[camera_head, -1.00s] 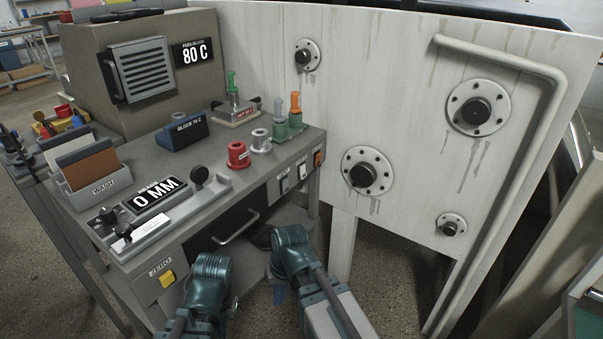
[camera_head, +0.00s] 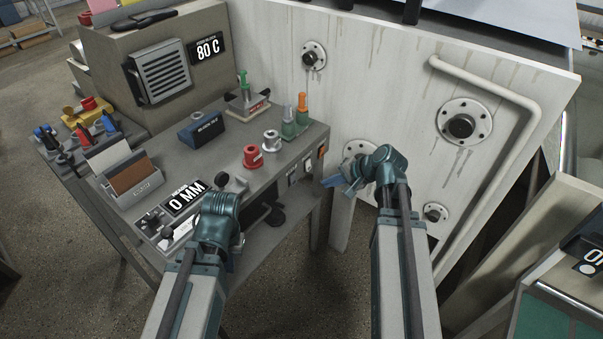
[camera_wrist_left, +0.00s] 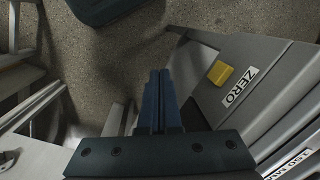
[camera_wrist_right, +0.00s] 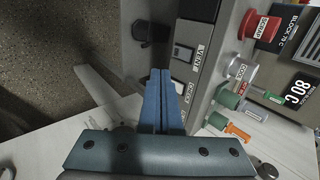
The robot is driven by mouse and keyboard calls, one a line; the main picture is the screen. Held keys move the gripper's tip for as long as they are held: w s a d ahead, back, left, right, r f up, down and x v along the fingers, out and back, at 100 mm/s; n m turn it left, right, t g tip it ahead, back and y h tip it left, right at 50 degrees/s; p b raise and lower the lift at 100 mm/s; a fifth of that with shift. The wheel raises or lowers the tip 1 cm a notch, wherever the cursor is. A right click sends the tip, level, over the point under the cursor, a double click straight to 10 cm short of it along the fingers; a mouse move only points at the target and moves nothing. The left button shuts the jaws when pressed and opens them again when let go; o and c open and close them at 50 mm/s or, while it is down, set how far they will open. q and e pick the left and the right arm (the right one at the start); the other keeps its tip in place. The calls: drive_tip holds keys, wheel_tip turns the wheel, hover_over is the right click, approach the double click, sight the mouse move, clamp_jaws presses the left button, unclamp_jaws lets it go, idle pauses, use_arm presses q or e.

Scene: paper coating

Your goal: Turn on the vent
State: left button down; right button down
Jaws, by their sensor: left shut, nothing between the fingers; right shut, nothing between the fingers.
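The vent switch (camera_wrist_right: 183,53), a dark rocker in a pale plate beside the label VENT (camera_wrist_right: 203,52), is on the bench's front panel in the right wrist view. My right gripper (camera_head: 335,182) is shut and empty, in front of the bench's right end and apart from the panel. Its blue fingers (camera_wrist_right: 160,72) show left of and below the vent switch in the right wrist view. My left gripper (camera_head: 240,245) is shut and empty before the bench's left part; its fingers (camera_wrist_left: 159,75) point toward the floor.
A second switch (camera_wrist_right: 180,87) sits beside the vent switch. A yellow ZERO button (camera_wrist_left: 220,73) is on the left front panel. A pale wall with flanges (camera_head: 465,125) rises behind my right arm.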

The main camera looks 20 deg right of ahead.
sight(293, 180)
drive_tip(key=shift+d+r, duration=0.25)
drive_tip(key=w+a+r+b+x, duration=0.1)
drive_tip(key=r+b+x, duration=0.1)
drive_tip(key=b+x, duration=0.5)
drive_tip(key=shift+w+b+x, duration=0.25)
drive_tip(key=shift+b+x, duration=0.15)
drive_tip(key=shift+x, duration=2.95)
drive_tip(key=shift+d+r, duration=0.1)
drive_tip(key=shift+r, duration=0.05)
